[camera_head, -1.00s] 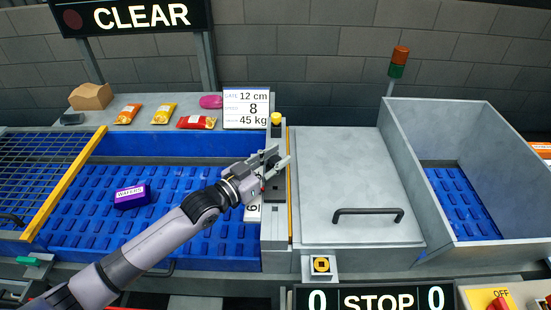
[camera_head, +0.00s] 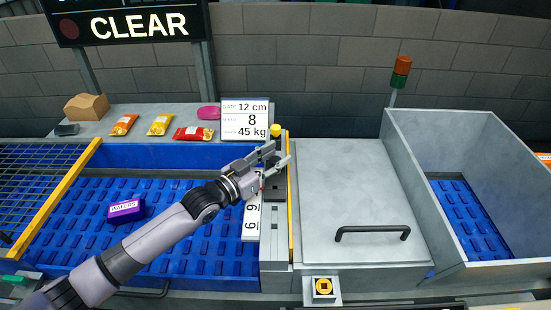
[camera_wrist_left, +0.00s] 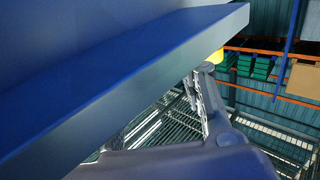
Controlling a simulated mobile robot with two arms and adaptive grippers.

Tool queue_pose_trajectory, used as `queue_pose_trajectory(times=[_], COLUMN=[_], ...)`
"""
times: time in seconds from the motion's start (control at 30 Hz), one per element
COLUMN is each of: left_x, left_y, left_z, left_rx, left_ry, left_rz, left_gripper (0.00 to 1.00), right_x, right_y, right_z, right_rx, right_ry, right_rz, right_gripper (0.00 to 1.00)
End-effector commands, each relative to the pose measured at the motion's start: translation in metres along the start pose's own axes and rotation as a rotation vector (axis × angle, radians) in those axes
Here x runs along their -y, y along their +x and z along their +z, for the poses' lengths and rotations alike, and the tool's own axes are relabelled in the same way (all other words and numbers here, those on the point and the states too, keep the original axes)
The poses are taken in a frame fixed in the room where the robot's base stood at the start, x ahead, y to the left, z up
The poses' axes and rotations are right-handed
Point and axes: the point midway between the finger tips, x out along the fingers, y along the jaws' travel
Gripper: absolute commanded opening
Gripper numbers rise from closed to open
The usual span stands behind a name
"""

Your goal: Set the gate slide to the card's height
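The card (camera_head: 245,134) stands behind the conveyor and reads gate 12 cm, speed 8, 45 kg. The grey gate post (camera_head: 275,248) stands at the blue belt's right end, with a yellow knob (camera_head: 276,130) at its top. A white scale strip (camera_head: 251,222) on its left side shows a 9 and a 6. My left gripper (camera_head: 281,154) is at the upper post, just below the knob. Its fingers are apart; whether they grip the slide's dark part between them is unclear. The wrist view shows a finger (camera_wrist_left: 207,108) near a yellow piece (camera_wrist_left: 217,57). My right gripper is out of view.
A purple wafers pack (camera_head: 126,210) lies on the blue belt (camera_head: 75,225). Several packets lie on the back ledge (camera_head: 150,142). A grey lid with a black handle (camera_head: 372,231) is right of the post, then a grey chute (camera_head: 405,160). The sign (camera_head: 130,24) reads CLEAR.

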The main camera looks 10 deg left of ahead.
Motion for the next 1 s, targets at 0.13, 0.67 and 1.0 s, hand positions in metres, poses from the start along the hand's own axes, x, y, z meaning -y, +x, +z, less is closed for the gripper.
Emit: queue_pose_trajectory(times=[0.13,0.67,1.0], left_x=[-0.001,-0.002,-0.001], left_y=[0.0,-0.04,-0.103], left_z=[0.001,0.004,0.003], left_rx=[0.002,0.008,0.006], left_ry=[-0.001,-0.003,-0.003], left_rz=[0.002,0.003,0.002], left_gripper=[0.45,0.45,0.45], right_x=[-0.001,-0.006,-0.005], right_y=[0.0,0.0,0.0], right_z=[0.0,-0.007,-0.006], right_rx=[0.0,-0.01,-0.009], right_ry=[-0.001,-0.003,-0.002], right_rz=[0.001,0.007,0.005], right_gripper=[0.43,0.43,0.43])
